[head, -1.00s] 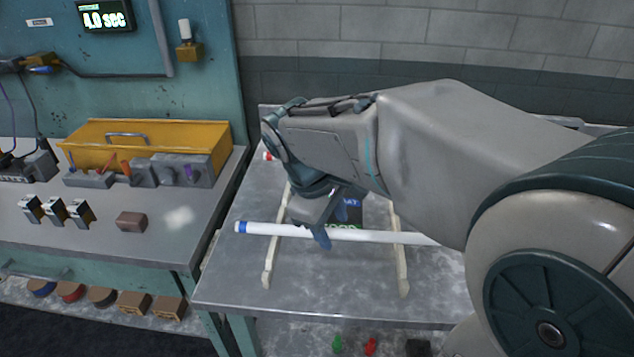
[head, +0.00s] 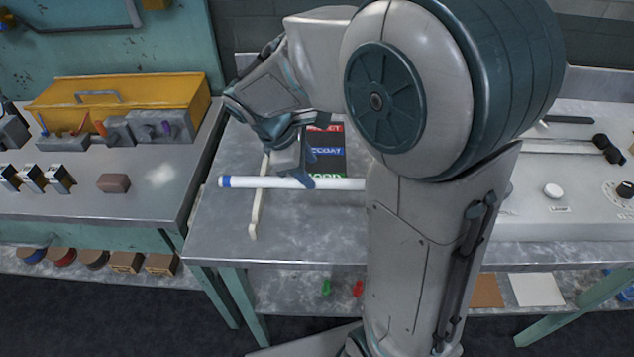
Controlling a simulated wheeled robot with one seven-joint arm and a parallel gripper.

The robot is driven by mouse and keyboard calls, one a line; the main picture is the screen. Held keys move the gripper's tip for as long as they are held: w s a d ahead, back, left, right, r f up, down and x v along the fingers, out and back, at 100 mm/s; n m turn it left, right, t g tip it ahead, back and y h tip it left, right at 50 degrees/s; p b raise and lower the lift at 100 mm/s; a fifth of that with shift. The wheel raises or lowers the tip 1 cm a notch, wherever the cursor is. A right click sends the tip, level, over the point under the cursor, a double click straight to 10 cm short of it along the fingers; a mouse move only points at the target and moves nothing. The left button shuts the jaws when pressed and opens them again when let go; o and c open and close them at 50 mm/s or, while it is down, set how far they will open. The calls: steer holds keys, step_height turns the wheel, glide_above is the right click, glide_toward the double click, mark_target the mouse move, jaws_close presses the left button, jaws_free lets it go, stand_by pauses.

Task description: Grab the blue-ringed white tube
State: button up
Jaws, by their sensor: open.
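The white tube (head: 338,184) with a blue ring at its left end lies across a pale support rail (head: 258,203) on the metal table; my arm hides its right part. My gripper (head: 298,172) is open over the tube, left of the middle of the table, with its fingers pointing down. One blue-grey finger reaches the tube's near side. I cannot tell whether it touches the tube.
A black sign (head: 328,158) with coloured labels lies behind the tube. A yellow toolbox (head: 115,103) stands on the left bench, with a brown block (head: 113,183) before it. A white panel with knobs (head: 570,195) is at the right.

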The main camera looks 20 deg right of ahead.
mark_target(318, 179)
steer(key=x, duration=0.4)
steer(key=shift+w+d+f, duration=0.1)
steer(key=shift+d+f, duration=0.1)
steer(key=shift+f, duration=0.15)
jaws_close()
steer(key=shift+r, duration=0.1)
